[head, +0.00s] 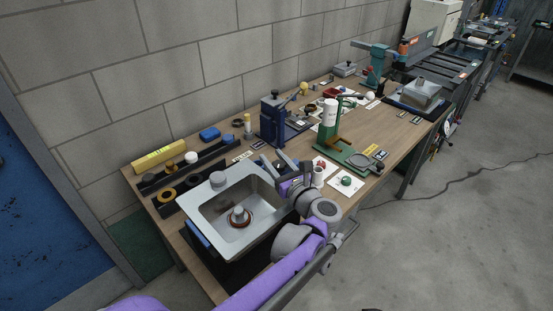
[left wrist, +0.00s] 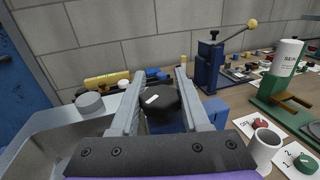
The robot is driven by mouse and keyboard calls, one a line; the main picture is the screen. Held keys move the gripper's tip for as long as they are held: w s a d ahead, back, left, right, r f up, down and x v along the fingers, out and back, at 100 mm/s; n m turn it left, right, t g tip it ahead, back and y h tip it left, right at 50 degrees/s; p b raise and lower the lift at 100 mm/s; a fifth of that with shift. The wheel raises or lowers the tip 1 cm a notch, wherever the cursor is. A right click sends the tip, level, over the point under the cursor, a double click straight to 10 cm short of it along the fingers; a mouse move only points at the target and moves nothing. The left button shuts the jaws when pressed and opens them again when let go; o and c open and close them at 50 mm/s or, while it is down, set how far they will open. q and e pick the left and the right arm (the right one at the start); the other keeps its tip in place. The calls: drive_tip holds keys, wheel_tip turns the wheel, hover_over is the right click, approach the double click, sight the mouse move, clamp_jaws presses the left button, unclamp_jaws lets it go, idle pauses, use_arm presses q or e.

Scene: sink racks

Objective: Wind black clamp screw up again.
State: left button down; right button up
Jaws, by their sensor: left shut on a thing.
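The black clamp screw has a dark, faceted knob (left wrist: 160,100) with a white mark on top. In the left wrist view it sits between the two fingers of my left gripper (left wrist: 158,76), which is shut on it. A blue body (left wrist: 172,127) shows just below the knob. In the head view my left gripper (head: 282,162) is at the right rear corner of the sink (head: 211,210), and the fingers largely hide the knob there. My right gripper is in neither view.
A blue press (head: 271,122) and a green stand with a white cylinder (head: 330,118) stand behind and right of the gripper. A white cup (head: 318,177) is close on its right.

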use_arm(q)
drive_tip(key=n+g+y, duration=0.2)
drive_tip(key=y, duration=0.1)
drive_tip(key=shift+s+a+f+n+g+y+p, duration=0.1)
drive_tip(key=shift+s+a+n+g+y+p, duration=0.1)
drive_tip(key=shift+n+g+y+p, duration=0.15)
drive_tip(key=n+g, duration=0.1)
drive_tip(key=n+g+y, duration=0.1)
drive_tip(key=n+g+y+p, duration=0.1)
drive_tip(key=shift+s+a+y, duration=0.25)
drive_tip(key=shift+s+a+n+g+y+p, duration=0.15)
drive_tip(key=shift+n+g+y+p, duration=0.25)
drive_tip(key=shift+n+g, duration=0.5)
drive_tip(key=shift+s+n+g+y+p, duration=0.2)
drive_tip(key=shift+n+g+y+p, duration=0.25)
drive_tip(key=shift+g, duration=0.9)
drive_tip(key=shift+s+a+n+g+y+p, duration=0.1)
drive_tip(key=shift+s+n+g+y+p, duration=0.25)
drive_tip(key=shift+n+g, duration=0.6)
drive_tip(key=shift+w+f+g, duration=0.1)
drive_tip(key=shift+g, duration=0.25)
drive_tip(key=shift+c, duration=1.9)
unclamp_jaws()
